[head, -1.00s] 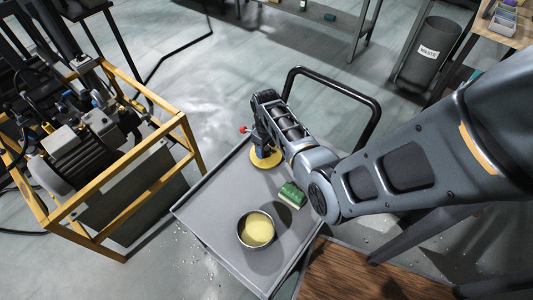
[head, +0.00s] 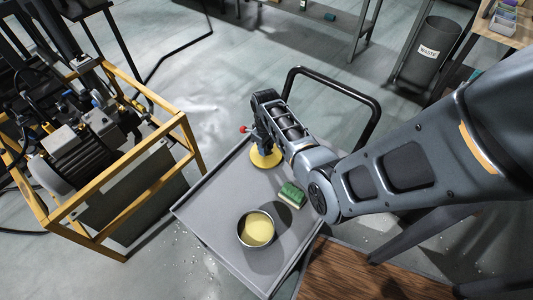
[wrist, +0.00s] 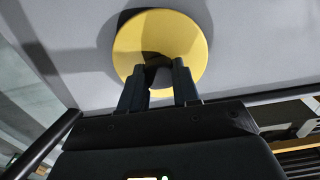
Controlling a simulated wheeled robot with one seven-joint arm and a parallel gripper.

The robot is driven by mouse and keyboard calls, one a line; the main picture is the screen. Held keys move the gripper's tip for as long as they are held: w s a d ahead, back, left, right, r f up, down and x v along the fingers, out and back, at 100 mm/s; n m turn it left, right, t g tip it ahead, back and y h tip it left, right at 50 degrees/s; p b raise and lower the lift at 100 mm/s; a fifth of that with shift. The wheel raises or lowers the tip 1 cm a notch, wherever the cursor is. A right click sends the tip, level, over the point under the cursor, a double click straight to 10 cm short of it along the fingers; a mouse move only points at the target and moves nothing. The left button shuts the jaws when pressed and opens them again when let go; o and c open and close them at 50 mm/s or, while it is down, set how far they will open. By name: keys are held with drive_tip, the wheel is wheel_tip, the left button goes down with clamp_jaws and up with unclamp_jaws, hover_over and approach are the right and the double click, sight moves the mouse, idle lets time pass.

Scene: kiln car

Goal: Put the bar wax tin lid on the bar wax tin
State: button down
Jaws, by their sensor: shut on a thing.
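The bar wax tin (head: 256,229) is a round, open metal tin with pale yellow wax inside, standing near the front of the grey cart top. The bar wax tin lid (head: 268,161) is a flat yellow disc near the back of the cart. My gripper (wrist: 160,74) is shut on the middle of the lid in the wrist view, where the lid (wrist: 137,38) fills the top centre. A dark shadow lies beside the lid; I cannot tell whether it touches the surface. The part between the fingertips is mostly hidden. The lid and tin are well apart.
A green and cream sponge-like block (head: 292,195) lies on the cart top (head: 215,212) between lid and tin, to the right. The cart has a raised rim and a black push handle (head: 340,84). A yellow-framed machine (head: 100,140) stands to the left.

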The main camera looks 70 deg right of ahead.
drive_tip(key=shift+r+p, duration=0.45)
idle(0.6)
drive_tip(key=shift+r+p, duration=0.9)
drive_tip(key=shift+r, duration=0.75)
drive_tip(key=shift+r, duration=0.1)
drive_tip(key=shift+r, duration=2.25)
drive_tip(key=shift+n, duration=0.4)
drive_tip(key=shift+s+a+f+b, duration=0.4)
drive_tip(key=shift+s+a, duration=1)
drive_tip(key=shift+a, duration=3.1)
drive_tip(key=shift+s+a+f+b, duration=0.2)
drive_tip(key=shift+s+a+f, duration=0.8)
drive_tip(key=shift+a, duration=3.5)
drive_tip(key=shift+s+a+f+b, duration=0.1)
drive_tip(key=shift+s+a+b, duration=0.2)
drive_tip(key=shift+s+a, duration=2.85)
drive_tip(key=w+a, duration=0.2)
drive_tip(key=shift+w+a+f, duration=0.1)
drive_tip(key=shift+w+a, duration=0.2)
drive_tip(key=shift+a, duration=0.05)
